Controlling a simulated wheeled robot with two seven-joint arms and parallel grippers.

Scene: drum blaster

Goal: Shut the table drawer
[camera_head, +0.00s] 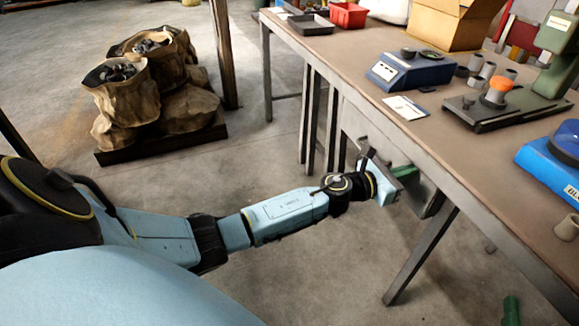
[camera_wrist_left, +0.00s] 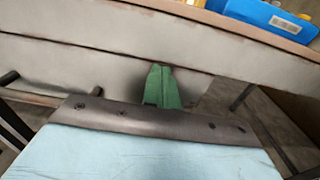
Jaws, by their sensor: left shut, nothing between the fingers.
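The table (camera_head: 345,55) has a brown top and a grey metal frame. The drawer (camera_head: 354,126) is a grey box under its near edge, partly hidden by my left arm. In the left wrist view its pale grey front (camera_wrist_left: 60,80) runs below the table's edge, with a dark bar-like handle at left. How far it stands out is hard to tell. My left gripper (camera_head: 402,171) has green fingers, shut and empty, at the drawer front; they also show in the wrist view (camera_wrist_left: 161,84). Contact cannot be told. A green tip (camera_head: 511,309) at the lower right looks like my right gripper.
On the table are a cardboard box (camera_head: 450,22), a red bin (camera_head: 348,15), a blue scale (camera_head: 410,69), a green press (camera_head: 555,60) and a blue case (camera_head: 560,160). Table legs (camera_head: 420,255) stand close to my left arm. Sacks (camera_head: 125,98) sit on a pallet at left.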

